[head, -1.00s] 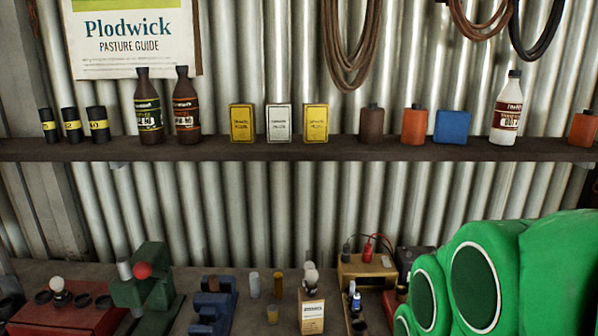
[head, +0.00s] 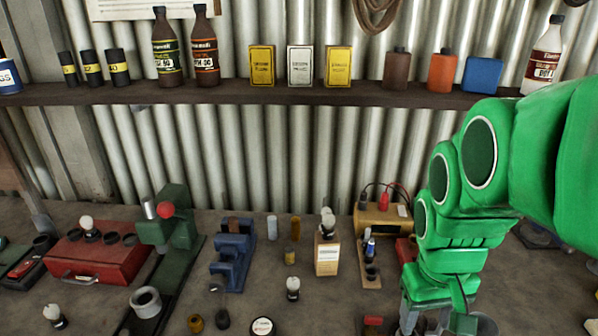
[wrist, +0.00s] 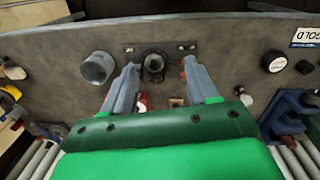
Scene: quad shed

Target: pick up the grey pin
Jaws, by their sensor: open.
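A slim light-grey upright cylinder (head: 272,228), which looks like the grey pin, stands at the back of the bench beside a similar brass-brown one (head: 295,228). My gripper (head: 428,322) is low at the right in the head view, well right of and nearer than that cylinder; its tips are cut off or hidden there. In the wrist view my gripper (wrist: 160,66) is open, its two grey fingers apart with nothing held. Beyond the fingertips is a dark round socket (wrist: 152,66) on a plate. I cannot make out the grey pin in the wrist view.
A blue vise-like block (head: 234,258), a cream box (head: 327,255) and a small yellow-brown cylinder (head: 290,256) stand near the grey cylinder. A green press (head: 175,225) and red case (head: 100,258) are left. A shelf (head: 230,94) runs above.

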